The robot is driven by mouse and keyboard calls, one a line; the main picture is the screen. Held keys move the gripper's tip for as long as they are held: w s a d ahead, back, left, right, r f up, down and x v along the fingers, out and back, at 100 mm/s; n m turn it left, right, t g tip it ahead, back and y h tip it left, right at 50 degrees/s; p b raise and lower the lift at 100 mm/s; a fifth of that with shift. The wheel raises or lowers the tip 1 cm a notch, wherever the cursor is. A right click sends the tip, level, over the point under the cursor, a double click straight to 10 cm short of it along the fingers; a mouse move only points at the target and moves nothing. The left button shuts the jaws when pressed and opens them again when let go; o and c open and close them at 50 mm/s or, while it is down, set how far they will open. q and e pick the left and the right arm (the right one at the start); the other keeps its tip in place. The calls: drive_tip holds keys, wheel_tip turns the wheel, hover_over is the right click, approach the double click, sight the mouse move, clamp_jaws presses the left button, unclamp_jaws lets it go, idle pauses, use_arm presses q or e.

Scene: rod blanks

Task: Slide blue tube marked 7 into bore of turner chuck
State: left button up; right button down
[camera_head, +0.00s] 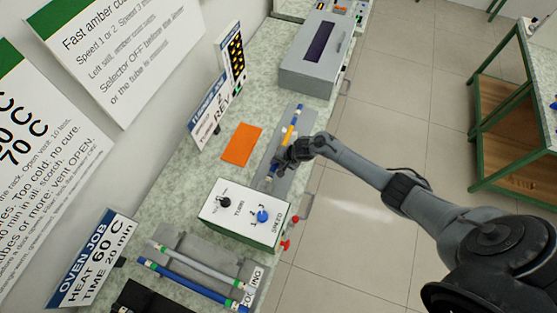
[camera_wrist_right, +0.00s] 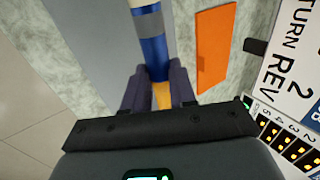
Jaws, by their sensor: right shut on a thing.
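My right gripper (camera_head: 287,157) is shut on a tube (camera_head: 290,131) with blue ends and an amber middle, held over a grey plate. In the right wrist view the tube's blue part (camera_wrist_right: 154,55) has a grey band and a pale end, and amber shows between the right gripper's fingers (camera_wrist_right: 158,92). I cannot read a 7 on it. The white turner box (camera_head: 240,213) with a black knob and a blue knob stands just in front of the gripper. I cannot make out its chuck bore. My left gripper is not in view.
An orange sheet (camera_head: 241,144) lies left of the grey plate (camera_head: 268,150). A blue tube (camera_head: 190,284) and a pale tube (camera_head: 195,264) lie on a rack at the front. A grey oven-like box (camera_head: 316,55) stands at the back. Signs line the wall side.

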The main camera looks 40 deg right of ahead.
drive_tip(key=shift+s+a+p, duration=0.25)
drive_tip(key=shift+a+p, duration=0.05)
drive_tip(key=shift+a, duration=0.1)
drive_tip(key=c, duration=0.8)
unclamp_jaws()
drive_tip(key=shift+c, duration=0.2)
drive_tip(key=shift+s+d+r, duration=0.2)
drive_tip(key=shift+s+r, duration=0.1)
drive_tip(key=shift+r, duration=0.3)
drive_tip(key=p+v, duration=0.2)
drive_tip(key=v, duration=0.7)
drive_tip(key=shift+r, duration=0.2)
drive_tip(key=shift+s, duration=0.1)
